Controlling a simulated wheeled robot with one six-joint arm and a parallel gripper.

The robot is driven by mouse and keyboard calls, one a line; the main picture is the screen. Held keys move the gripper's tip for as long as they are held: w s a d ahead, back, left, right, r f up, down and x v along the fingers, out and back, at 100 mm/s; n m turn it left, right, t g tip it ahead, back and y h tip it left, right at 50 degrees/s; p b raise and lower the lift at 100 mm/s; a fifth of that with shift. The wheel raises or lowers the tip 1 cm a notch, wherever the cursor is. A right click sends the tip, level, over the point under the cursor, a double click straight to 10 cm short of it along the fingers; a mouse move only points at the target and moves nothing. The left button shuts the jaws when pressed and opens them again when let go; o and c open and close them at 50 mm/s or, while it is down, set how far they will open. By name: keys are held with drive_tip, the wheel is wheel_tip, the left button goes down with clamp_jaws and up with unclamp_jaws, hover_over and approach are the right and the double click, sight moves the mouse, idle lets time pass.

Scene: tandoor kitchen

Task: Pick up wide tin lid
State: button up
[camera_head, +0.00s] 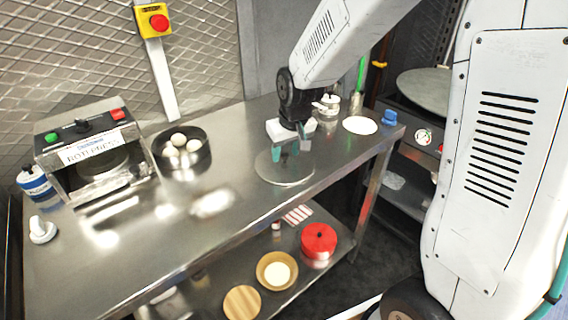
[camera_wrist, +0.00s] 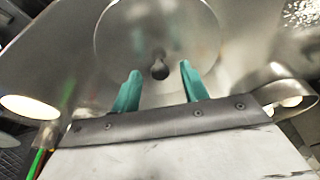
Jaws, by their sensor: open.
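The wide tin lid (camera_head: 285,173) is a flat, round, shiny metal disc lying on the steel table below my gripper. In the wrist view the lid (camera_wrist: 125,38) fills the top middle, with a small dark knob (camera_wrist: 160,70) at its centre. My gripper (camera_head: 290,150) is open, with two teal fingers over the lid. In the wrist view my gripper (camera_wrist: 160,78) has one fingertip on each side of the knob, apart from it. The height of the fingertips above the lid is hard to tell. Part of the lid is hidden behind my fingers in the head view.
On the steel table (camera_head: 150,240) stand a roti press (camera_head: 92,150), a dark bowl of white dough balls (camera_head: 182,170), a white disc (camera_head: 359,125) and a blue item (camera_head: 389,117). A red container (camera_head: 319,241) sits on the lower shelf.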

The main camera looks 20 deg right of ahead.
drive_tip(key=shift+w+f, duration=0.2)
drive_tip(key=shift+f, duration=0.5)
clamp_jaws()
